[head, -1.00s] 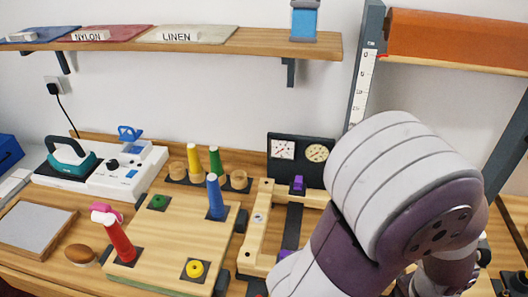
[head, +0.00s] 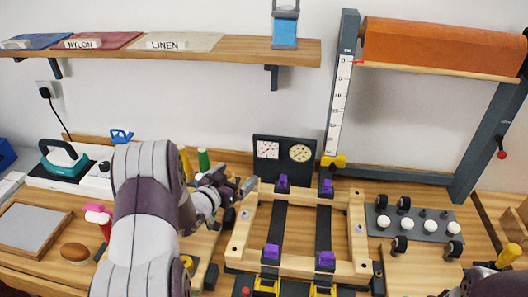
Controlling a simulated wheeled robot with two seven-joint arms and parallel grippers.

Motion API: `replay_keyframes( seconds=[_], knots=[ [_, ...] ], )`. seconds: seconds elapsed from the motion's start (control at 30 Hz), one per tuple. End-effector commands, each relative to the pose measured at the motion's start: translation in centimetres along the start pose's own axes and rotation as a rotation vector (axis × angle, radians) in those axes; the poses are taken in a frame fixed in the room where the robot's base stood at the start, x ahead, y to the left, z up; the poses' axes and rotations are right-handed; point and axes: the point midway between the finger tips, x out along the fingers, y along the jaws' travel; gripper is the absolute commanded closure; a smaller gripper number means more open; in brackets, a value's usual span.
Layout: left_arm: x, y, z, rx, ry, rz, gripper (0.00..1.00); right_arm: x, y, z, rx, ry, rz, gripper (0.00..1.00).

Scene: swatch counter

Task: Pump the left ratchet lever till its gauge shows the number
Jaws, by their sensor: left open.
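A wooden frame (head: 240,238) carries two dark straps with purple clips. The left strap (head: 277,226) ends at a yellow and black ratchet (head: 267,286), partly cut off at the bottom edge. The right ratchet (head: 323,290) is beside it, also cut off. A dark panel behind holds two round dials; the left gauge (head: 267,149) has a red needle, but its figures are too small to read. My left gripper (head: 248,187) is open and empty by the frame's back left corner, apart from the left ratchet. My right gripper is not in view.
A grey plate (head: 418,224) with several knobs stands right of the frame. A shelf (head: 230,49) hangs above.

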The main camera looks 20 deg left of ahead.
Motion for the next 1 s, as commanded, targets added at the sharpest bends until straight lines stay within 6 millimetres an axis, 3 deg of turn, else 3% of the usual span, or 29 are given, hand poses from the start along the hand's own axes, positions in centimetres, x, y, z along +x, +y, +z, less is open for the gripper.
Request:
replay_keyframes(
  seconds=[0.2, 0.4, 1.0],
  knots=[
    [5.5, 0.2, 0.6, 0.002, 0.000, 0.003, 0.00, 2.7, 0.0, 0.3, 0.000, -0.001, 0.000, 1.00],
    [8.2, 0.1, 0.3, 0.001, -0.002, 0.000, 0.00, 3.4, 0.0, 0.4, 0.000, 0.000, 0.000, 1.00],
    [8.4, 0.1, 0.1, 0.000, -0.003, -0.001, 0.00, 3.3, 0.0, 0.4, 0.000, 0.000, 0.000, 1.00]
  ],
)
